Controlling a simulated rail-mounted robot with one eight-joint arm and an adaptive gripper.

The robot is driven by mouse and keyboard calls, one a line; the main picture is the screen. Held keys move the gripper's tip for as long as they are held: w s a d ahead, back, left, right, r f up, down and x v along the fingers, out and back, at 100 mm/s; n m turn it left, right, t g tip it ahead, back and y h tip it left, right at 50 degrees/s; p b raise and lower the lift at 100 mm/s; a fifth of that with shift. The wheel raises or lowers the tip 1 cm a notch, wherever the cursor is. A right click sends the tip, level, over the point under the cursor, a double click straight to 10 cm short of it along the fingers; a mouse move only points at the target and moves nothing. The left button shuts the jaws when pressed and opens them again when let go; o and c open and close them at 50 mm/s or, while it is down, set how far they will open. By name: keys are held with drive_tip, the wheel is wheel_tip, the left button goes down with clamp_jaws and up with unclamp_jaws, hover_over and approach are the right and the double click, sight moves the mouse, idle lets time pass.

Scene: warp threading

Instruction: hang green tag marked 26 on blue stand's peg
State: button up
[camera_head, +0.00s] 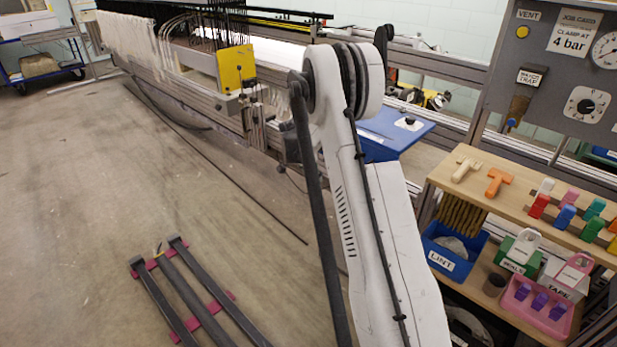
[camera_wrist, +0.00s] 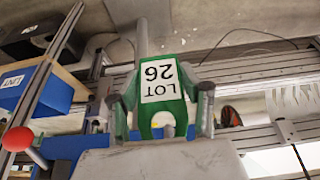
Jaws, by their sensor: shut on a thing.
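The green tag (camera_wrist: 188,82) has a white label reading "LOT 26", upside down in the wrist view. My gripper (camera_wrist: 163,100) is shut on it, with one grey finger at each side. In the head view my arm hides the gripper and tag. A blue stand (camera_head: 421,127) shows there just right of my arm, with a white patch and a small dark piece on top. A blue surface (camera_wrist: 64,146) shows left of the tag in the wrist view; I cannot tell whether it is the stand. I cannot make out the peg clearly.
The loom frame (camera_head: 215,95) runs behind my arm. At right, a wooden shelf (camera_head: 520,195) holds several coloured pieces, above a blue lint bin (camera_head: 440,262) and a pink tray (camera_head: 520,310). A red knob (camera_wrist: 17,139) and metal rails (camera_wrist: 265,75) show in the wrist view.

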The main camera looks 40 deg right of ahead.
drive_tip(key=w+d+f, duration=0.1)
drive_tip(key=d, duration=0.7)
drive_tip(key=shift+w+f, duration=0.15)
drive_tip(key=shift+f, duration=0.2)
idle(0.7)
drive_tip(key=shift+d, duration=0.1)
idle(0.5)
drive_tip(key=o, duration=1.1)
drive_tip(key=v, duration=1.2)
